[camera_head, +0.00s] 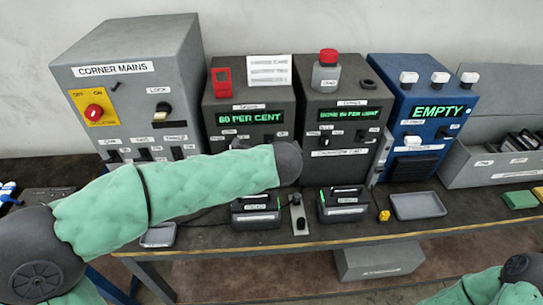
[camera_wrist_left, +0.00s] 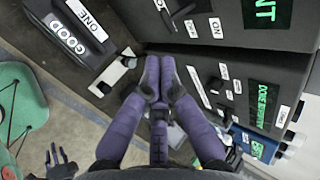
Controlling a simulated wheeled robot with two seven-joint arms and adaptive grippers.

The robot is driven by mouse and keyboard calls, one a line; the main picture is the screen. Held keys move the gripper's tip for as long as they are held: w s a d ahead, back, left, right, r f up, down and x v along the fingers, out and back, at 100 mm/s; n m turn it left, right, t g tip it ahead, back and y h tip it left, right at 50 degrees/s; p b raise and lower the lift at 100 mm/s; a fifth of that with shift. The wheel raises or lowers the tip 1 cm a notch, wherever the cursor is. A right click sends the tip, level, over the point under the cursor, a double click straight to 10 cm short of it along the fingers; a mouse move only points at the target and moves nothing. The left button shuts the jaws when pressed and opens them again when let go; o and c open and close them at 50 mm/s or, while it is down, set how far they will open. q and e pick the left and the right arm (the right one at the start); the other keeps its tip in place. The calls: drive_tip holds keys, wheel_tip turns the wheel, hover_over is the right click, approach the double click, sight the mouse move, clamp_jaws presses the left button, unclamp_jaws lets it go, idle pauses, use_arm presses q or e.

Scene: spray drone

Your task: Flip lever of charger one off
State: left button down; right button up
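Charger one looks to be the left dark box (camera_head: 218,92) with the green "80 PER CENT" display; my left arm crosses in front of its lower part. My left gripper (camera_wrist_left: 160,68), with purple fingers together and seemingly empty, is below those labels in that view; contact with the lever is not visible. The head view hides it. My right gripper (camera_wrist_left: 56,156) shows small and spread at lower left of the wrist view; the head view shows only part of that arm.
A second dark charger (camera_head: 340,100) stands to the right, then a blue box (camera_head: 425,115) marked EMPTY. The grey CORNER MAINS box (camera_head: 130,90) is at left. Batteries (camera_head: 255,208) and (camera_head: 342,203), a small tray (camera_head: 418,206) and a yellow item (camera_head: 384,215) occupy the bench front.

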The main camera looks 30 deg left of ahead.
use_arm(q)
drive_tip(key=s+f+p+v, duration=0.1)
drive_tip(key=v, duration=0.5)
drive_tip(key=shift+s+d+r, duration=0.2)
drive_tip(key=shift+d, duration=0.15)
drive_tip(key=s+d+f+n+g+h, duration=0.25)
drive_tip(key=d+f, duration=0.25)
drive_tip(key=f, duration=0.8)
drive_tip(key=s+d+f+n+g+h, duration=0.1)
drive_tip(key=d+f+g+h, duration=0.4)
drive_tip(key=f, duration=0.9)
drive_tip(key=s+f+n, duration=0.3)
drive_tip(key=f, duration=0.4)
drive_tip(key=s+d+f+n+h, duration=0.1)
drive_tip(key=s+f+n, duration=0.3)
drive_tip(key=f, duration=0.3)
drive_tip(key=s+d+f+n, duration=0.1)
drive_tip(key=s+f+n, duration=0.2)
drive_tip(key=f, duration=0.4)
drive_tip(key=shift+s+d+n, duration=0.2)
drive_tip(key=shift+d+n, duration=0.05)
drive_tip(key=shift+n, duration=0.1)
